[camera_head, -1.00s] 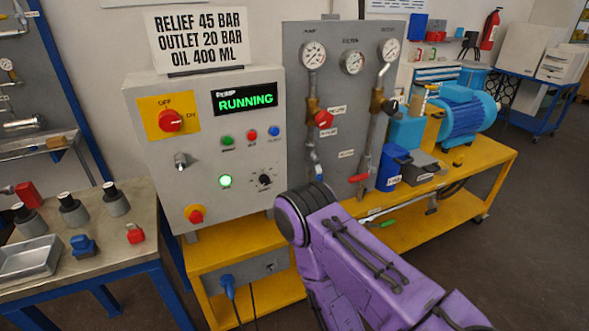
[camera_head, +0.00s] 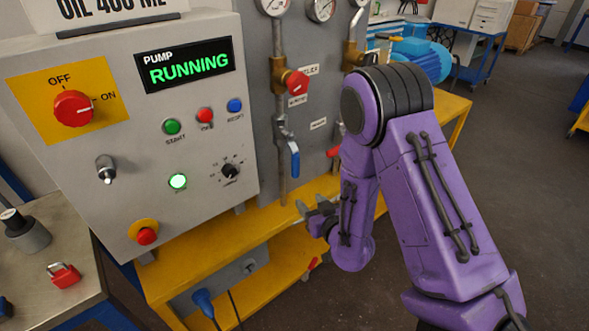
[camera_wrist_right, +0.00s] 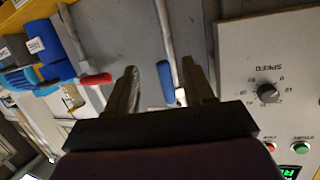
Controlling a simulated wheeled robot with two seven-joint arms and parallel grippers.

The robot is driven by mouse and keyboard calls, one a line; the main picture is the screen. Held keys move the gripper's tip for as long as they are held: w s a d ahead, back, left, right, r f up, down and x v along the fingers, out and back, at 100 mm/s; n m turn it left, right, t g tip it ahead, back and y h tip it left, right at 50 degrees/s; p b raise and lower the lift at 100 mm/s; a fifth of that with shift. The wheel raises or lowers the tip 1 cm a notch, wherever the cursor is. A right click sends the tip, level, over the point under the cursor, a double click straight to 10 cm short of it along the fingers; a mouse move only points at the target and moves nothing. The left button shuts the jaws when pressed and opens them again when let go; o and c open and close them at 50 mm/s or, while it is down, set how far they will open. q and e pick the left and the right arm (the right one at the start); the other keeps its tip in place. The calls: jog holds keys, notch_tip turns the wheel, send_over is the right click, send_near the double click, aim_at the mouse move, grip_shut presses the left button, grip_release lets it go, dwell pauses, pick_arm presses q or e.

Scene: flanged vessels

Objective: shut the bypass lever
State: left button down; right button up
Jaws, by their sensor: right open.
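Two levers show on the grey pipe panel; I cannot read which is labelled bypass. The blue-handled lever (camera_head: 294,160) hangs nearly straight down along the left pipe. The red-handled lever (camera_head: 334,152) is on the right pipe, mostly hidden behind my right arm. My right gripper (camera_head: 312,205) is open and empty, below the blue handle and apart from it. In the right wrist view the blue handle (camera_wrist_right: 166,85) appears between the open fingers (camera_wrist_right: 159,72), beyond them. The red handle (camera_wrist_right: 95,79) appears to their left. My left gripper is out of view.
The control box (camera_head: 125,215) stands left of the levers; its pump display (camera_head: 185,65) reads RUNNING. A red knob (camera_head: 297,82) sits above the blue lever. The yellow bench (camera_head: 262,222) runs below. A red padlock (camera_head: 63,275) lies on the left table.

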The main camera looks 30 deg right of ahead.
aim_at(298, 163)
notch_tip(298, 163, up, 6)
jog(key=w+d+n+t, duration=0.1)
jog(key=w+t, duration=0.2)
jog(key=w, duration=0.3)
jog(key=w+d+p, duration=0.1)
jog(key=w, duration=0.2)
jog(key=w+p, duration=0.1)
jog(key=w, duration=0.2)
jog(key=shift+w+d+r, duration=0.1)
jog(key=shift+d+r, duration=0.15)
jog(key=shift+r, duration=0.05)
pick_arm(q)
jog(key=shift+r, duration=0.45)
pick_arm(e)
jog(key=shift+w, duration=0.45)
grip_shut()
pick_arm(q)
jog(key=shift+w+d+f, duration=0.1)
pick_arm(e)
jog(key=shift+f, duration=0.1)
